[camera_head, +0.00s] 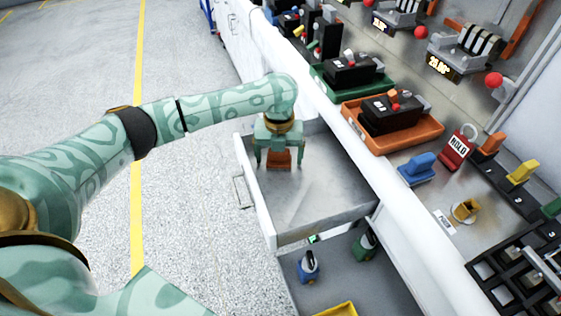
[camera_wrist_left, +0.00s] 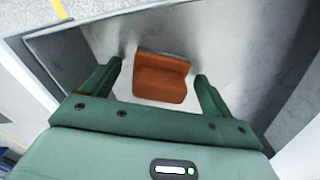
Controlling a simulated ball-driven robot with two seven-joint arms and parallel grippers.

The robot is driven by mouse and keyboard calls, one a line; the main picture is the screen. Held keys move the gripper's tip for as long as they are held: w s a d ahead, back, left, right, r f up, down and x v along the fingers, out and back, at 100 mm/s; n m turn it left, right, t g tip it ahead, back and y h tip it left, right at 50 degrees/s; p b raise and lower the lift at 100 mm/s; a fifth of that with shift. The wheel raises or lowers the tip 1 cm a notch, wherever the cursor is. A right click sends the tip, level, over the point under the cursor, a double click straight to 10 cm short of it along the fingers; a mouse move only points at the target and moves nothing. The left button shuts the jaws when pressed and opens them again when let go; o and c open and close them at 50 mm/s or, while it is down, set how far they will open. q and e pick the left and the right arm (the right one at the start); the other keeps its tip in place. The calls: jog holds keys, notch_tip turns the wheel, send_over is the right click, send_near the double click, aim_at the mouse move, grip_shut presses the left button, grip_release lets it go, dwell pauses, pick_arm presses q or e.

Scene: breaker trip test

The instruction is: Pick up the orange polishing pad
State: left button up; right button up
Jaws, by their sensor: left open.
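The orange polishing pad (camera_head: 280,158) lies in the open drawer (camera_head: 325,238), near its far left corner. It also shows in the left wrist view (camera_wrist_left: 161,78), as an orange-brown block with a ridge across it. My left gripper (camera_head: 279,164) points down into the drawer, with one finger on each side of the pad. In the left wrist view the gripper (camera_wrist_left: 158,80) is open, with visible gaps between both fingers and the pad. I cannot tell how far the fingertips are above the drawer floor. My right gripper is not in view.
The drawer walls stand close around my left gripper; the rest of its floor is bare. The worktop to the right holds an orange tray (camera_head: 430,135), a green tray (camera_head: 319,79), a blue block (camera_head: 417,168) and a red padlock (camera_head: 457,150). A lower drawer holds several bottles.

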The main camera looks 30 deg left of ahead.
pick_arm(q)
jog(key=shift+f, duration=0.15)
jog(key=shift+c, duration=0.6)
jog(key=c, duration=1.1)
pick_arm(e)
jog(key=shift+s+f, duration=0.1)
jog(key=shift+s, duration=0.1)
pick_arm(q)
jog(key=shift+o, duration=0.2)
jog(key=shift+r+p, duration=0.4)
notch_tip(320, 180, up, 3)
jog(key=shift+f+p, duration=0.1)
jog(key=shift+p, duration=0.75)
jog(key=s+a+r+p, duration=0.1)
jog(key=s+r+p, duration=0.6)
jog(key=s, duration=0.7)
notch_tip(320, 180, up, 2)
jog(key=shift+a+r, duration=0.15)
jog(key=shift+a, duration=0.05)
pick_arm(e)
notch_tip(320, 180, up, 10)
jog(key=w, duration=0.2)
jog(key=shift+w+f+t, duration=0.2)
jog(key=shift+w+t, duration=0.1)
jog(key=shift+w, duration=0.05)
